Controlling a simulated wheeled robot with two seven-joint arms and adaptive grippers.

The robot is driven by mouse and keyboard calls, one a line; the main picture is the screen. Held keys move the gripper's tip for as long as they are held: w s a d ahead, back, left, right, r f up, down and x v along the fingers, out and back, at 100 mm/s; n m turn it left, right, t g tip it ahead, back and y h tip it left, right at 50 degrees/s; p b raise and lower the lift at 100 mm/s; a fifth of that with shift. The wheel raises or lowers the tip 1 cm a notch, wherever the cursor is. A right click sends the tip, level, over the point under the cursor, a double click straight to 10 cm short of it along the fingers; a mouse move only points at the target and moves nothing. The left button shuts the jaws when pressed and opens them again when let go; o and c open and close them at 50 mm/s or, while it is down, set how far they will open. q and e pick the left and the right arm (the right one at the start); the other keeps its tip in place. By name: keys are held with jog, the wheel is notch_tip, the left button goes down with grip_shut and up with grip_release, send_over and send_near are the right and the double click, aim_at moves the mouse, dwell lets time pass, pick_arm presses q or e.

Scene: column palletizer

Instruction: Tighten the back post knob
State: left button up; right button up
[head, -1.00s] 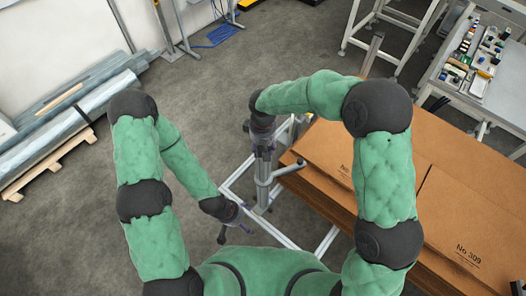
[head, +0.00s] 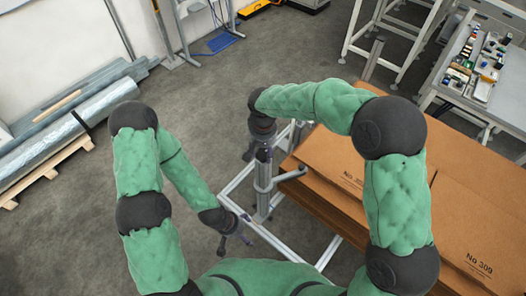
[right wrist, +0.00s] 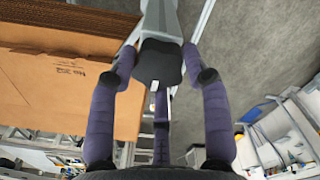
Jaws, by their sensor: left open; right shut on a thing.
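A grey metal post (head: 264,185) stands upright on an aluminium frame (head: 287,250) in the head view. A black knob (right wrist: 158,65) at the post shows in the right wrist view. My right gripper (right wrist: 158,58) has its purple fingers on both sides of this knob and is shut on it. In the head view the right gripper (head: 262,152) is at the top of the post, and its arm hides the knob there. My left gripper (head: 236,240) is open and empty, low beside the frame, to the left of the post.
Stacked brown cardboard (head: 400,200) lies close to the right of the post. A workbench with small parts (head: 477,70) is at the upper right. Metal-wrapped pipes (head: 75,110) lie on a pallet at the left. The grey floor left of the frame is clear.

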aim_at(263, 154)
jog(key=shift+s+f, duration=0.2)
jog(key=shift+f, duration=0.05)
jog(key=o, duration=1.2)
jog(key=shift+w+r, duration=0.1)
jog(key=shift+r, duration=0.1)
jog(key=shift+r, duration=0.1)
notch_tip(263, 154, up, 12)
jog(key=shift+f, duration=0.15)
